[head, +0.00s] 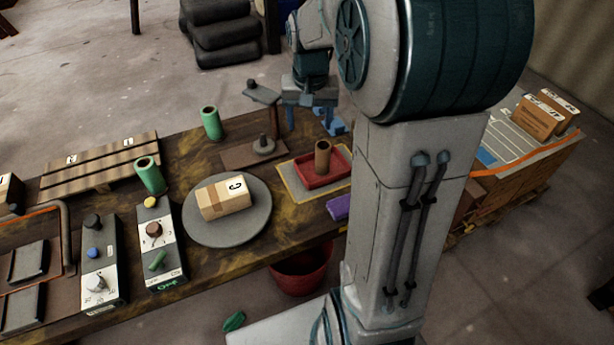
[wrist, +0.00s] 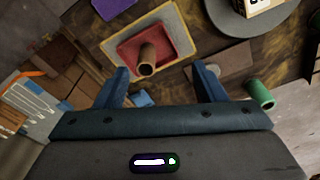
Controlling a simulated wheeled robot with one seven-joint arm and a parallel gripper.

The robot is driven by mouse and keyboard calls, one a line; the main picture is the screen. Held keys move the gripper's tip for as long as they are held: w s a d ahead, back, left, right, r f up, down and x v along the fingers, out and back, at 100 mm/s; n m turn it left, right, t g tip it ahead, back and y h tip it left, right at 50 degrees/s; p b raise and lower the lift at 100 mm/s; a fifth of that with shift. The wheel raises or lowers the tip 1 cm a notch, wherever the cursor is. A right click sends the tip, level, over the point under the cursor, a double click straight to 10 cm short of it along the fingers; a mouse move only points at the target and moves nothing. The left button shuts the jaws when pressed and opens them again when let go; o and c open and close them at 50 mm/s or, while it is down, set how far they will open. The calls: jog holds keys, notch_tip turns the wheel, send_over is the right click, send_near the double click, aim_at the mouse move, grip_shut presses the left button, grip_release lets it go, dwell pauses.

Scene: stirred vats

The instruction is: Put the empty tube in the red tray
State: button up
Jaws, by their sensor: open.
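The red tray (head: 340,172) lies on a yellow-edged mat on the bench; it also shows in the wrist view (wrist: 124,54). A brown tube (head: 322,158) stands upright in it, and its open end shows in the wrist view (wrist: 147,60). My gripper (head: 310,116) is open and empty, above the bench behind the tray. In the wrist view its fingers (wrist: 164,82) are spread, with the brown tube beyond them and touching neither. Two green tubes stand on the bench, one at the back (head: 211,124) and one farther left (head: 150,175). What any tube contains is not clear.
A round grey plate (head: 240,228) with a cardboard box (head: 224,199) is left of the tray. A purple block (head: 338,207) lies at the bench's front edge. A small stand (head: 263,146) is behind the tray. Control boxes (head: 157,245) are at left.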

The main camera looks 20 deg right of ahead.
jog(key=s+a+n+t, duration=0.1)
jog(key=s+a, duration=0.3)
jog(key=s, duration=0.5)
jog(key=s+a+n, duration=0.3)
jog(key=s+a, duration=0.1)
jog(key=s, duration=0.4)
jog(key=shift+s+a+r+t, duration=0.15)
jog(key=shift+s+r+t, duration=0.2)
jog(key=shift+r+t, duration=0.1)
